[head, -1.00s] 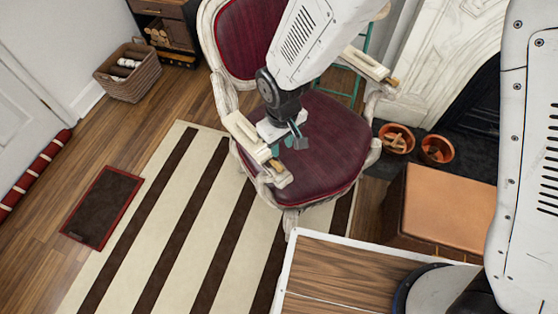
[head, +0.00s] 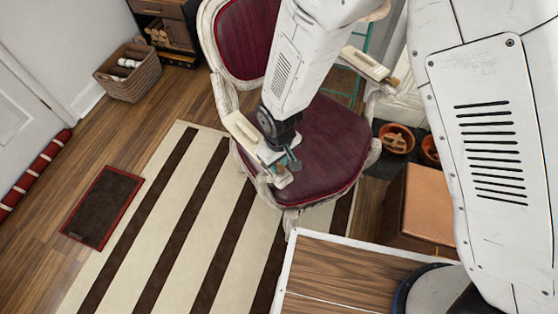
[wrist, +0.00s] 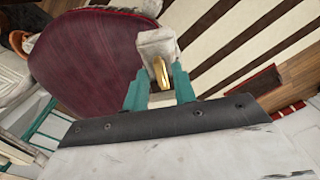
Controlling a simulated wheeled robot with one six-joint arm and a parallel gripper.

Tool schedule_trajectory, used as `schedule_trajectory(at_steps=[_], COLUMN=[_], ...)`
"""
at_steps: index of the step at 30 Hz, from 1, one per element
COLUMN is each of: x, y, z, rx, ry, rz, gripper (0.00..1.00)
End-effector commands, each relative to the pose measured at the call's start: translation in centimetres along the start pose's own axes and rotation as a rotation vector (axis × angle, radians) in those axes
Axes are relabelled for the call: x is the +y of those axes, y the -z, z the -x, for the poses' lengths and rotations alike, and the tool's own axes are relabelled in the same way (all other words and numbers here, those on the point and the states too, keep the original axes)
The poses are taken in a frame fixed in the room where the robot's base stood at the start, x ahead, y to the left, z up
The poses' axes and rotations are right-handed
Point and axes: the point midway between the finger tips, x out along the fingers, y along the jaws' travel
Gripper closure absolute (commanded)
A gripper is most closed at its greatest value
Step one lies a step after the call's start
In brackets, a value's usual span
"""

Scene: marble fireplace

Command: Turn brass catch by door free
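The brass catch (wrist: 161,74) sits at the front end of the chair's left armrest, the one on the door side. A cream block (head: 240,130) lies along that armrest. In the wrist view my gripper (wrist: 160,88) has its two teal fingers apart, one on each side of the catch. Gaps show between the catch and the fingers, so it looks open and not closed on it. In the head view my gripper (head: 281,173) is at the armrest's front end and mostly hides the catch.
The maroon-seated chair (head: 325,150) stands on a striped rug (head: 165,215). Its other armrest carries a similar cream block (head: 364,63). A white door (head: 25,100) is at the left. An orange-topped stool (head: 430,205) and clay pots (head: 397,140) are to the right.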

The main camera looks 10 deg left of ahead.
Motion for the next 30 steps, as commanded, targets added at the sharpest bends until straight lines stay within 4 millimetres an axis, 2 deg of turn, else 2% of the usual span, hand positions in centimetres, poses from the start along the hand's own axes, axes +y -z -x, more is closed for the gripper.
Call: schedule_trajectory(at_steps=[1,2,3,17,30], x=[0.00,0.00,0.00,-0.01,0.00], y=[0.00,0.00,0.00,0.00,0.01], z=[0.01,0.01,0.02,0.04,0.06], rx=[0.000,0.000,0.000,0.000,0.000], ry=[0.000,0.000,0.000,0.000,0.000], rz=[0.000,0.000,0.000,0.067,0.421], gripper=[0.89,0.97,1.00,1.00,1.00])
